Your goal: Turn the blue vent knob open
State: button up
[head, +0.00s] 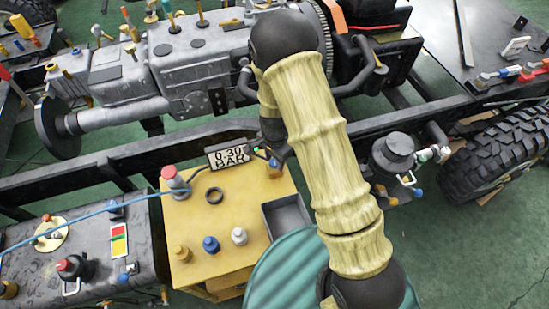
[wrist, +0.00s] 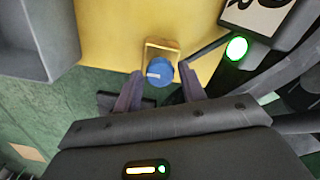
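The blue vent knob (wrist: 160,73) shows in the wrist view, round with a white mark on its face. A brass-coloured bracket (wrist: 162,44) stands around its far side, against the yellow box (wrist: 110,25). My gripper (wrist: 160,70) is open, with one finger on each side of the knob. A gap shows between the knob and each finger. In the head view, my arm covers most of my gripper, and a small blue part, perhaps this knob, shows at the yellow box's (head: 225,204) back right corner.
A display reading 0.30 BAR (head: 228,156) stands beside the knob; a green lamp (wrist: 236,47) glows near it. A red-topped part (head: 172,177), a blue cap (head: 211,244) and a white cap (head: 239,236) stand on the yellow box. A grey tray (head: 286,216) sits at its right.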

jog(key=c, duration=0.6)
jog(key=shift+c, duration=0.2)
jog(key=shift+n, duration=0.5)
jog(key=n, duration=0.2)
jog(key=shift+n, duration=0.4)
jog(key=n, duration=1.4)
jog(key=shift+p, duration=0.3)
jog(key=o, duration=1)
